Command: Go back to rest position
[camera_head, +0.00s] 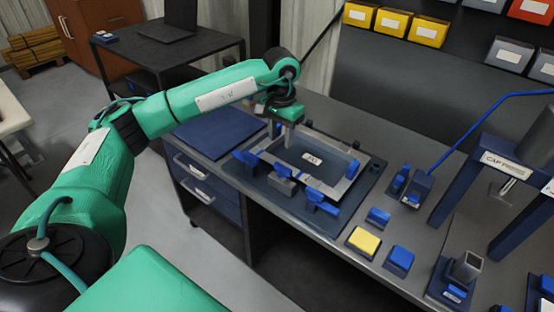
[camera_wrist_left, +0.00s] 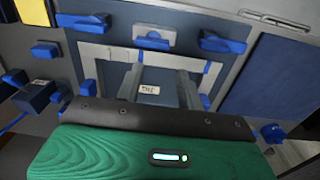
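My left arm reaches in from the left in the head view. Its gripper (camera_head: 288,143) points down above the far left part of a grey rectangular frame (camera_head: 345,185) with blue clamps, on a dark blue base. In the left wrist view the two grey fingers (camera_wrist_left: 160,78) are spread apart. A dark panel with a small white label (camera_wrist_left: 149,90) shows between them, with no object clearly gripped. The label also shows inside the frame in the head view (camera_head: 311,158). My right gripper is in neither view.
The workbench (camera_head: 300,215) also holds a yellow block (camera_head: 363,242), blue blocks (camera_head: 399,260) and a cap press (camera_head: 505,160) at the right. A blue mat (camera_head: 215,132) lies left of the frame. A dark side table (camera_head: 180,48) stands behind my arm. Open floor (camera_head: 205,255) lies in front.

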